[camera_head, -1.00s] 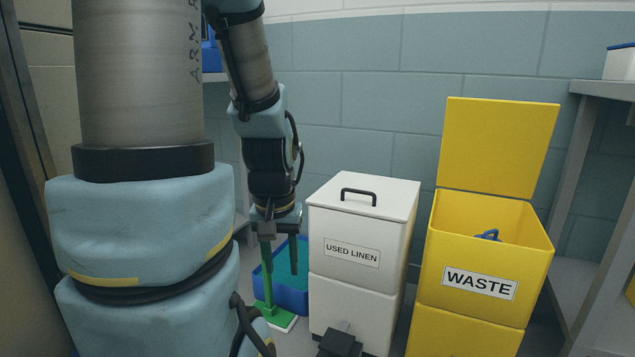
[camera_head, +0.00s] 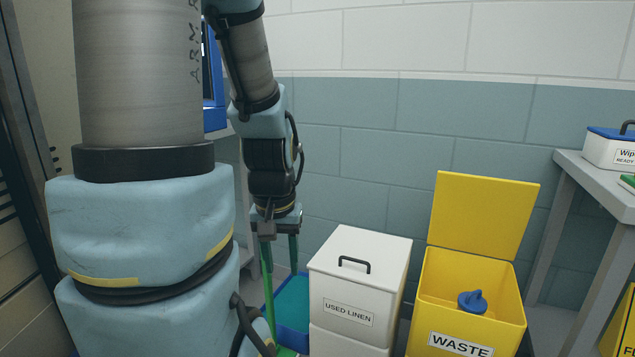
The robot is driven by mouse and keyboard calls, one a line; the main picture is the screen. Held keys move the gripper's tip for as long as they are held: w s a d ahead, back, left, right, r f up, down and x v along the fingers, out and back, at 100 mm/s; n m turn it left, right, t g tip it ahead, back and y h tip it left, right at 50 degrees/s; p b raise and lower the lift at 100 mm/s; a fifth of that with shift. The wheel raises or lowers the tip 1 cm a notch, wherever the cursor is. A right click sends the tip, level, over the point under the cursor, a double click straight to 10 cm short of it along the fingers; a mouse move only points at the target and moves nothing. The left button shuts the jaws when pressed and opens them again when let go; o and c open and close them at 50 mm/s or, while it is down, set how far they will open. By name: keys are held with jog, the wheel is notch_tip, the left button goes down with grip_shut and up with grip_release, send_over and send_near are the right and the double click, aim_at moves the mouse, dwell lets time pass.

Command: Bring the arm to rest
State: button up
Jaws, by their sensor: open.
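My arm hangs down left of the middle in the head view, its large lower links filling the left side. My gripper (camera_head: 281,252) points downward at the arm's end. Its fingers are apart and I see nothing between them that it grips. A green upright handle (camera_head: 267,290) stands just behind or beside the left finger; I cannot tell whether they touch. The gripper is left of the white used linen bin (camera_head: 360,262) and apart from it.
The linen bin's lid is closed. The yellow waste bin (camera_head: 424,310) stands open with a blue item (camera_head: 473,302) inside. A blue tub (camera_head: 292,338) is on the floor below my gripper. At right, a grey table (camera_head: 590,186) holds a wipes box (camera_head: 610,150).

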notch_tip(320, 180, up, 15)
jog(key=p, duration=1.2)
jog(key=shift+p, duration=0.3)
jog(key=shift+c, duration=0.2)
